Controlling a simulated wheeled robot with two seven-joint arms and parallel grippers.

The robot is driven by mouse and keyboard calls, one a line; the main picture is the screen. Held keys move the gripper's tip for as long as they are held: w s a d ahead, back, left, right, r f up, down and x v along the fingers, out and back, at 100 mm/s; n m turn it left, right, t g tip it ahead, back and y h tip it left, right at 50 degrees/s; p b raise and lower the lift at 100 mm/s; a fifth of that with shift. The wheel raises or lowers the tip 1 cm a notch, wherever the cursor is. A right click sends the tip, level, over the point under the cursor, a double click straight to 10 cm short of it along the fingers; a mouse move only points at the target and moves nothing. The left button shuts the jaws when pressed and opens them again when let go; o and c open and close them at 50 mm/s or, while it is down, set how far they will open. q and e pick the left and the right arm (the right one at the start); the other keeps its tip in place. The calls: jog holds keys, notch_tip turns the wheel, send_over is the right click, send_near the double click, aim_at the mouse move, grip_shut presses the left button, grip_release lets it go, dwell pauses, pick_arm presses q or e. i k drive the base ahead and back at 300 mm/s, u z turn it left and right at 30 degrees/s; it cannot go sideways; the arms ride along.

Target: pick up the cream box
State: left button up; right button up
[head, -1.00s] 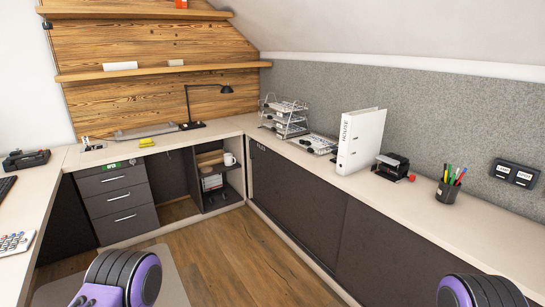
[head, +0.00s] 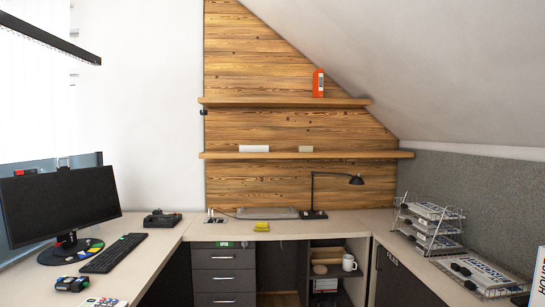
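A small cream box (head: 305,149) sits on the lower wooden wall shelf, right of the shelf's middle. A longer white block (head: 254,149) lies on the same shelf to its left, with a gap between them. The lower shelf (head: 340,155) is fixed to the plank wall above the back desk. Neither of my grippers shows in the head view, so nothing of mine is near the box in this picture.
An orange-red container (head: 318,83) stands on the upper shelf (head: 280,103). Below are a black desk lamp (head: 313,196), a yellow item (head: 262,227) and a drawer unit (head: 223,275). A monitor (head: 62,205) stands left; wire trays (head: 428,225) stand right.

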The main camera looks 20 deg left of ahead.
aim_at(301, 148)
jog(key=u, duration=0.95)
jog(key=i, duration=3.65)
jog(key=z, duration=0.15)
